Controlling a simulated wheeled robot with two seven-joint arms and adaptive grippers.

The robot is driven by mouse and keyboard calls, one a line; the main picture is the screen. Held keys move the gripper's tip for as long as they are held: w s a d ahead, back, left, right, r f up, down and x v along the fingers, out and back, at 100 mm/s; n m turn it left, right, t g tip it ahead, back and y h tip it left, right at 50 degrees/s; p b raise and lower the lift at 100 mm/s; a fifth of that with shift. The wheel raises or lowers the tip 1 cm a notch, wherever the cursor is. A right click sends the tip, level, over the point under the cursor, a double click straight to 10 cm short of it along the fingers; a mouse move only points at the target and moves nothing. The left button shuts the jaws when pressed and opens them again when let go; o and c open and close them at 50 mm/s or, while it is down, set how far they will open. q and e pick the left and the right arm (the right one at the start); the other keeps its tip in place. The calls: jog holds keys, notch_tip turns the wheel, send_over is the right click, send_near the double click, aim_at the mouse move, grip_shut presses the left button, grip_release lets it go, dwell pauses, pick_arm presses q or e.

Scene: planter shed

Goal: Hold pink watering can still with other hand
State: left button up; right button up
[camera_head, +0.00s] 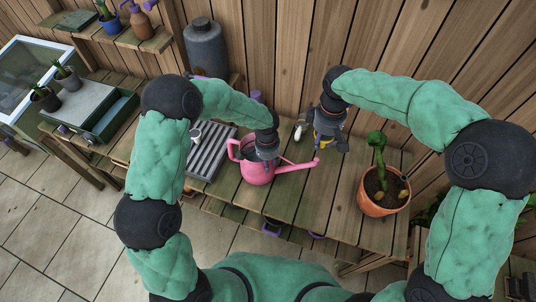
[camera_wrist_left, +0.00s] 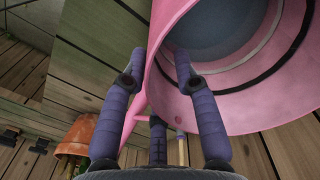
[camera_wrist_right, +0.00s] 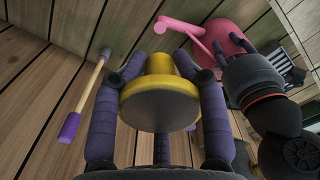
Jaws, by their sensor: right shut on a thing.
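The pink watering can (camera_head: 257,174) stands on the wooden bench, its spout pointing right. My left gripper (camera_head: 262,157) is at its top from above. In the left wrist view, the left gripper's fingers (camera_wrist_left: 160,62) are apart and straddle the can's rim (camera_wrist_left: 160,85), one inside and one outside; firm contact cannot be told. My right gripper (camera_head: 326,143) is shut on a yellow round piece with a dull flat face (camera_wrist_right: 160,100), held above the bench near the spout tip. The can also shows in the right wrist view (camera_wrist_right: 226,38).
A potted cactus in a terracotta pot (camera_head: 384,206) stands at the bench's right. A grey slatted tray (camera_head: 211,153) lies left of the can. A stick with purple and grey ends (camera_wrist_right: 88,95) lies near the right gripper. A grey canister (camera_head: 206,48) stands behind.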

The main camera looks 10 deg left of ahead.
pick_arm(q)
jog(key=shift+f, duration=1.8)
grip_shut()
pick_arm(e)
send_over(315, 160)
jog(key=shift+w+f, duration=0.1)
jog(key=shift+f, duration=1.95)
